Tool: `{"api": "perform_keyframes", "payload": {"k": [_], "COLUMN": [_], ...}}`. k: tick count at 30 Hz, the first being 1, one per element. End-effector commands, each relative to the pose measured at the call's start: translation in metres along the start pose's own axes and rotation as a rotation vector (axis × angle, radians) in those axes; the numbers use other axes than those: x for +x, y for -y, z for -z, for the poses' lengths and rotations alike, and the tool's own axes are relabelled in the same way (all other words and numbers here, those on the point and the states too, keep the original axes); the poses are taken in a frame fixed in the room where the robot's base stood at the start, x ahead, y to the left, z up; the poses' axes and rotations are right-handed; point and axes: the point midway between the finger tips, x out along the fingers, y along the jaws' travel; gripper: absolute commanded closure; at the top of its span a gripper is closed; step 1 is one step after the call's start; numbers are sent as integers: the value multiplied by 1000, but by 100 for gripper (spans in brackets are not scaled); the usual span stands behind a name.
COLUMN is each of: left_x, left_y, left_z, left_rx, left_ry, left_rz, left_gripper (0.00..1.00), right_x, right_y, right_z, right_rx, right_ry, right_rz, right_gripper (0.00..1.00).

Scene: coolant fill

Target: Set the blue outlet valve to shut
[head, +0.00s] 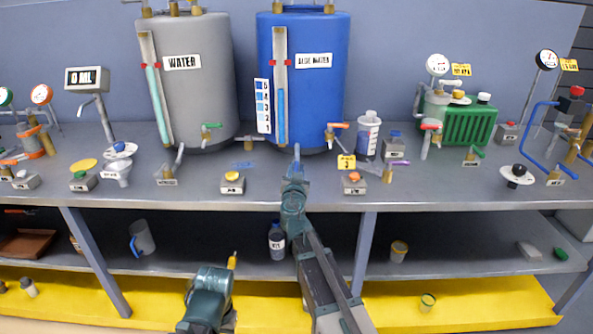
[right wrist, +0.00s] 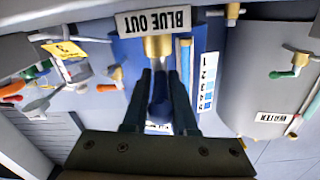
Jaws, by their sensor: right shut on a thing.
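The blue outlet valve shows in the right wrist view as a brass body (right wrist: 158,47) with a blue handle (right wrist: 160,103), beside an upside-down label reading BLUE OUT (right wrist: 155,21). My right gripper (right wrist: 160,85) is shut on the blue handle, one dark finger on each side. In the head view my right gripper (head: 296,160) reaches up to the lower front of the blue tank (head: 315,90) and hides most of the valve. The handle's exact angle is hard to tell.
A grey WATER tank (head: 205,110) stands to the left.

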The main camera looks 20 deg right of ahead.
Motion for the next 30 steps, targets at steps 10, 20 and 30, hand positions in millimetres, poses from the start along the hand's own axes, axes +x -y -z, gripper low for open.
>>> {"api": "perform_keyframes", "payload": {"k": [10, 20, 30], "left_x": [0, 0, 0], "left_y": [0, 0, 0], "left_z": [0, 0, 0], "left_rx": [0, 0, 0], "left_ry": [0, 0, 0], "left_rz": [0, 0, 0], "left_gripper": [50, 50, 50], "right_x": [3, 5, 5], "right_y": [12, 17, 17], "right_z": [-2, -4, -4], "right_rx": [3, 3, 2], "right_ry": [-40, -78, -96], "right_rz": [-202, -395, -482], "right_gripper": [100, 100, 100]}}
